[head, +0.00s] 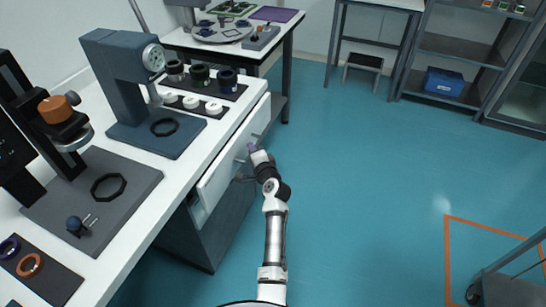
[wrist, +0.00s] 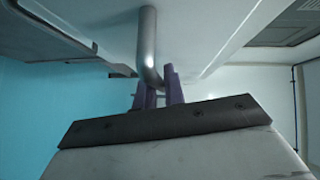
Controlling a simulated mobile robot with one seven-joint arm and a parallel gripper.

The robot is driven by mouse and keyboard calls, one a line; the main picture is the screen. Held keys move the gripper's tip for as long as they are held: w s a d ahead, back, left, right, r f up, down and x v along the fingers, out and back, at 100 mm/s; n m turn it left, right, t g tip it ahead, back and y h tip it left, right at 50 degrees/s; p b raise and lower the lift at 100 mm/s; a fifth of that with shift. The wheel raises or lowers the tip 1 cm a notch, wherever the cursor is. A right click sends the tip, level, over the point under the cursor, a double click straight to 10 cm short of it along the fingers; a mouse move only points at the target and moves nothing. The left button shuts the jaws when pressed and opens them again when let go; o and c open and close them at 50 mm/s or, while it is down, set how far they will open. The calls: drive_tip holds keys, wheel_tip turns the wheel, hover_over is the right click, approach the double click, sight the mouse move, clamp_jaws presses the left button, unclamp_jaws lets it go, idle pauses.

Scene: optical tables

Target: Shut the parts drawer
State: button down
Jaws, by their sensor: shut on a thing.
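The parts drawer (head: 217,183) is a white-fronted drawer under the white bench top, on the bench's right side. Its front appears to stand out a little from the bench at the near end; how far it is open is hard to tell. Its metal handle (wrist: 149,42) is a rounded grey bar in the wrist view. My gripper (head: 251,149) is at the drawer front, with my arm reaching in from below. In the wrist view its purple fingers (wrist: 158,88) are closed around the end of the handle. The drawer's inside is hidden.
The bench top (head: 128,239) carries a microscope-like instrument (head: 124,85) and a dark stand with an orange part (head: 58,108). A second table (head: 285,39) stands beyond. Shelves (head: 447,48) with a blue box (head: 444,82) are at the back.

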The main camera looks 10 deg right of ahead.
sight(234, 147)
drive_tip(key=w+a, duration=0.1)
drive_tip(key=a, duration=0.1)
drive_tip(key=w+a, duration=0.1)
drive_tip(key=a, duration=0.1)
drive_tip(key=w+a, duration=0.2)
drive_tip(key=shift+p, duration=0.35)
drive_tip(key=shift+a+r, duration=0.1)
drive_tip(key=shift+a, duration=0.05)
drive_tip(key=shift+w, duration=0.1)
drive_tip(key=c, duration=1.5)
unclamp_jaws()
drive_tip(key=shift+w+a, duration=0.1)
drive_tip(key=shift+s+d, duration=0.25)
drive_tip(key=shift+s, duration=0.4)
drive_tip(key=b+v, duration=0.1)
drive_tip(key=v, duration=1.1)
drive_tip(key=shift+s+r+b, duration=0.1)
drive_tip(key=shift+s+b, duration=0.2)
drive_tip(key=shift+b, duration=0.1)
